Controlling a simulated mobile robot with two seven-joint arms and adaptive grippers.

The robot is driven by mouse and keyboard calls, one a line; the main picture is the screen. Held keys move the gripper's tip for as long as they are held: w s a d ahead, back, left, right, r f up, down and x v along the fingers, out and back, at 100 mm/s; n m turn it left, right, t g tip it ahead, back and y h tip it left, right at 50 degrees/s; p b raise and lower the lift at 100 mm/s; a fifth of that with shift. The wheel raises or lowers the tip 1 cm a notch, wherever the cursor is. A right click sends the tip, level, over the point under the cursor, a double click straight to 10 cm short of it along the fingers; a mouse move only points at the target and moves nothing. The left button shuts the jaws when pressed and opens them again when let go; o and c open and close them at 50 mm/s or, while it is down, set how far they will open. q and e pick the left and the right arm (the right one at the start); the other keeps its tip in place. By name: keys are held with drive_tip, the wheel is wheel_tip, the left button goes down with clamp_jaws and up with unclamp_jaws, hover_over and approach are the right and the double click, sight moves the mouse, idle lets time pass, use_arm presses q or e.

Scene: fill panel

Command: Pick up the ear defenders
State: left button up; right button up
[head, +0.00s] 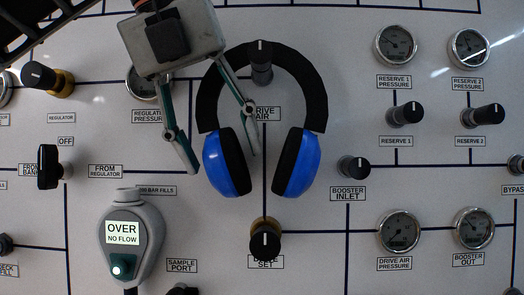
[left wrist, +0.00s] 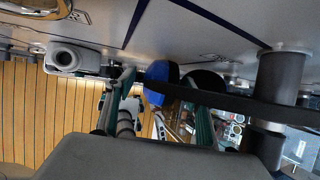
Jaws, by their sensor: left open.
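The ear defenders (head: 317,95) hang on the panel with a black headband over a dark knob (head: 261,52) and two blue cups below. My left gripper (head: 224,161) is open in front of the panel. In the head view one finger lies left of the left cup and the other lies between the two cups, over the left side of the band. In the left wrist view a blue cup (left wrist: 158,73) shows between the open fingers (left wrist: 160,80), and the dark band runs off to the right. Contact cannot be told. My right gripper is not in view.
Knobs stick out nearby: the drive set knob (head: 265,243) below, the booster inlet knob (head: 353,167) to the right. A grey flow meter (head: 130,240) stands out at lower left. Gauges (head: 396,45) line the right. The panel between the cups and the right gauges is mostly flat.

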use_arm(q)
drive_tip(key=shift+w+d+f, duration=0.1)
drive_tip(key=shift+w+f, duration=0.2)
drive_tip(key=shift+f, duration=0.2)
drive_tip(key=c, duration=1.4)
drive_tip(key=shift+r, duration=0.1)
